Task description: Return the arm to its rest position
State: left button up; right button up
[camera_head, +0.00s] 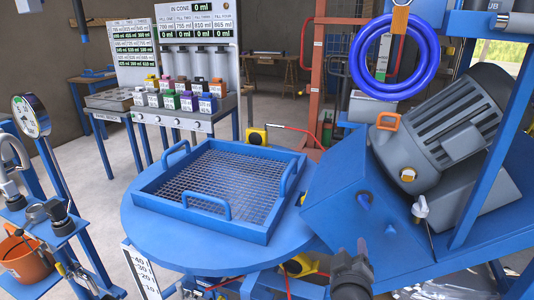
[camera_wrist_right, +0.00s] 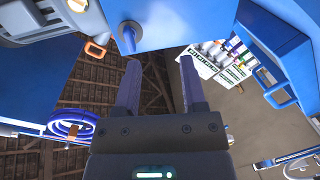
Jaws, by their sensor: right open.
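My right gripper (camera_head: 358,250) shows at the bottom of the head view, in front of the blue mixer housing (camera_head: 345,205) and right of the round blue table. In the right wrist view its two fingers (camera_wrist_right: 160,78) stand apart with nothing between them. Beyond the fingertips is a blue housing face (camera_wrist_right: 175,22) with a round knob (camera_wrist_right: 128,36); a gap appears to separate them. I see no left gripper in either view.
A blue mesh tray (camera_head: 213,205) with handles sits on the round table (camera_head: 140,235). A grey motor (camera_head: 445,125) and blue frame stand close at right. A coiled blue hose (camera_head: 357,55) hangs above. An orange bucket (camera_head: 28,262) is at left. Open floor (camera_head: 120,150) lies behind the table.

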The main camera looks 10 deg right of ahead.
jog(key=s+a+f+n+g+y, duration=0.1)
jog(key=s+a+f+g+y, duration=0.1)
jog(key=f, duration=0.6)
jog(key=s+a+f+g+y, duration=0.2)
jog(key=s+f, duration=0.1)
jog(key=f, duration=0.6)
jog(key=s+a+f+g+y, duration=0.2)
jog(key=s+a+f+g, duration=0.15)
jog(key=s+f, duration=0.9)
pick_arm(q)
jog(key=shift+w, duration=0.3)
pick_arm(e)
jog(key=s+d+f+m+g, duration=0.1)
jog(key=s+f+g, duration=0.2)
jog(key=s, duration=1)
jog(key=s+d+f+m+g+y, duration=0.1)
jog(key=s+f+g, duration=0.3)
jog(key=s, duration=1)
notch_tip(320, 180, down, 2)
jog(key=shift+d+f, duration=0.1)
jog(key=shift+d, duration=0.15)
pick_arm(q)
jog(key=shift+s, duration=0.2)
pick_arm(e)
jog(key=shift+g, duration=0.25)
pick_arm(q)
jog(key=shift+s, duration=0.25)
jog(key=shift+w, duration=0.2)
